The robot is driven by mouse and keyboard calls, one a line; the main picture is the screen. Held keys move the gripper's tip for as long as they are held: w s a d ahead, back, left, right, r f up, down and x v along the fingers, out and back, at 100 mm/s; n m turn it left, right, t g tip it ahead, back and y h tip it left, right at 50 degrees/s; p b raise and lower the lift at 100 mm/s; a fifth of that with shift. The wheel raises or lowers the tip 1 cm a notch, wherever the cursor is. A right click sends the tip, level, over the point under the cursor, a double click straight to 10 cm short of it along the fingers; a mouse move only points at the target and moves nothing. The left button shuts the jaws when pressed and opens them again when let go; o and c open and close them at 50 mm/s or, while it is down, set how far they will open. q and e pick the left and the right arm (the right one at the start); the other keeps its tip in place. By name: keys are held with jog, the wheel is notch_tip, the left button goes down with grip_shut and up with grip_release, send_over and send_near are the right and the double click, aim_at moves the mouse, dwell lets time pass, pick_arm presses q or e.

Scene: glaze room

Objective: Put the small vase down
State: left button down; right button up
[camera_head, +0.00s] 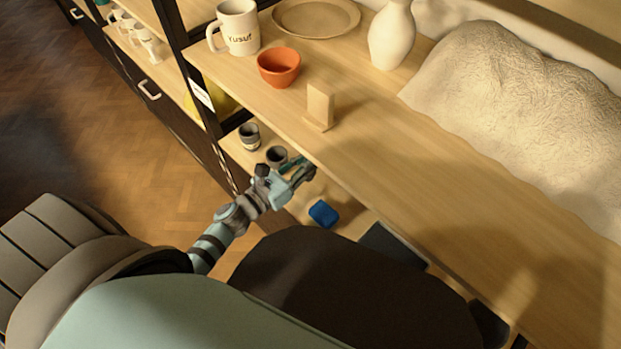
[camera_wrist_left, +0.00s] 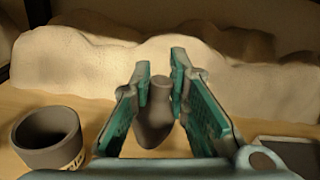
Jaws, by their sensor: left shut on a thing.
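The small vase (camera_wrist_left: 154,124) is dark grey, with a narrow neck and a rounder body. In the left wrist view it stands roughly upright between the two fingers of my left gripper (camera_wrist_left: 160,82), which is shut on it. Whether its base touches the shelf board (camera_wrist_left: 95,115) cannot be told. In the head view my left gripper (camera_head: 303,172) reaches in under the front edge of the upper shelf (camera_head: 400,170). The vase cannot be made out there. My right gripper is in neither view.
A dark cup with a pale label (camera_wrist_left: 47,138) stands left of the gripper; a dark flat thing (camera_wrist_left: 290,155) lies right. In the head view, dark cups (camera_head: 249,136) and a blue block (camera_head: 323,213) are on the lower shelf. The upper shelf holds an orange bowl (camera_head: 279,68) and a card stand (camera_head: 319,106).

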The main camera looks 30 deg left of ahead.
pick_arm(q)
notch_tip(320, 180, down, 5)
jog(key=shift+f+b, duration=0.1)
jog(key=shift+b, duration=1)
jog(key=shift+f, duration=0.35)
jog(key=c, duration=1.5)
grip_release()
jog(key=shift+c, duration=0.2)
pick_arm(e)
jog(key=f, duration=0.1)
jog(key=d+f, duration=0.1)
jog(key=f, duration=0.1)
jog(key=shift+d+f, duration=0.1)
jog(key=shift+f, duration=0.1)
pick_arm(q)
jog(key=shift+r, duration=0.1)
